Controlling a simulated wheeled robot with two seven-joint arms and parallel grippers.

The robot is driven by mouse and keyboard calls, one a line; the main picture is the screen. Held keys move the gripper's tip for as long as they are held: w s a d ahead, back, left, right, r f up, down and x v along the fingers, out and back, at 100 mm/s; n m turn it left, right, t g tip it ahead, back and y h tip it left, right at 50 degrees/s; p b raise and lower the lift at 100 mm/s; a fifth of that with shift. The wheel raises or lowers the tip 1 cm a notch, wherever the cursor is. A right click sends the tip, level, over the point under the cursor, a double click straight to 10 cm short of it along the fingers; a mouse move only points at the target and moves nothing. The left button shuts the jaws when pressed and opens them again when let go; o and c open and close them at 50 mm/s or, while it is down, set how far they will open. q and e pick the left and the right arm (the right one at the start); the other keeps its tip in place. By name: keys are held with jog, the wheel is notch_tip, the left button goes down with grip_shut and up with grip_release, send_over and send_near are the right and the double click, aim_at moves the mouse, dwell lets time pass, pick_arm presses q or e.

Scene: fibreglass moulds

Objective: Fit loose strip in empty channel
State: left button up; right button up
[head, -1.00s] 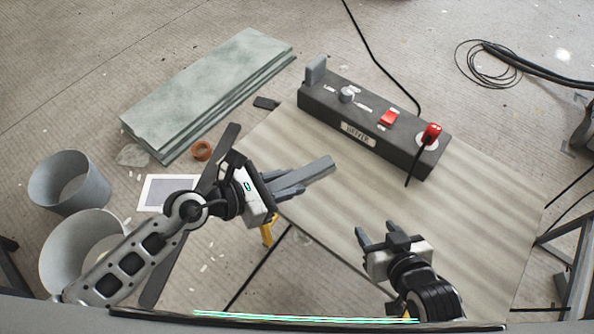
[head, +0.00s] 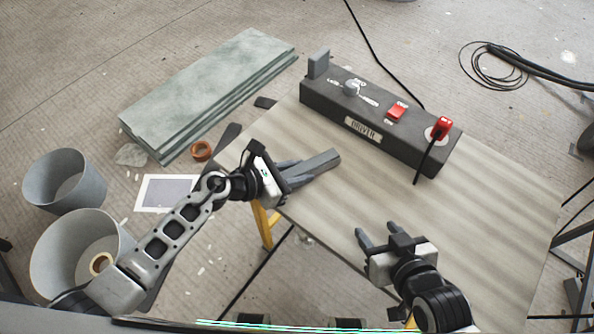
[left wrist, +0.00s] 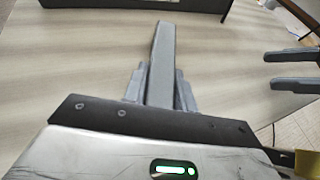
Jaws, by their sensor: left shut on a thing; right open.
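My left gripper (head: 306,172) is shut on a grey bar-shaped strip (head: 327,159), held over the left part of the wooden tabletop (head: 460,230). In the left wrist view the strip (left wrist: 161,50) points straight out between the two fingers (left wrist: 158,90). Whether it touches the table I cannot tell. My right gripper (head: 377,235) is open and empty over the table's front part; its fingers also show at the right of the left wrist view (left wrist: 295,70). I cannot make out an empty channel in either view.
A dark box marked DRIVER (head: 345,110), with a knob, red switch and red-topped part, stands at the table's back. Greenish boards (head: 205,90), two grey buckets (head: 62,180) (head: 70,240) and an orange ring (head: 201,151) are on the floor left. The table's middle is clear.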

pick_arm(q)
jog(key=shift+f, duration=0.15)
pick_arm(e)
jog(key=shift+f, duration=0.15)
pick_arm(q)
jog(key=o, duration=1)
pick_arm(e)
jog(key=shift+a, duration=0.1)
pick_arm(q)
jog(key=shift+o, duration=0.2)
pick_arm(e)
jog(key=shift+w+r, duration=0.1)
jog(key=shift+r, duration=0.1)
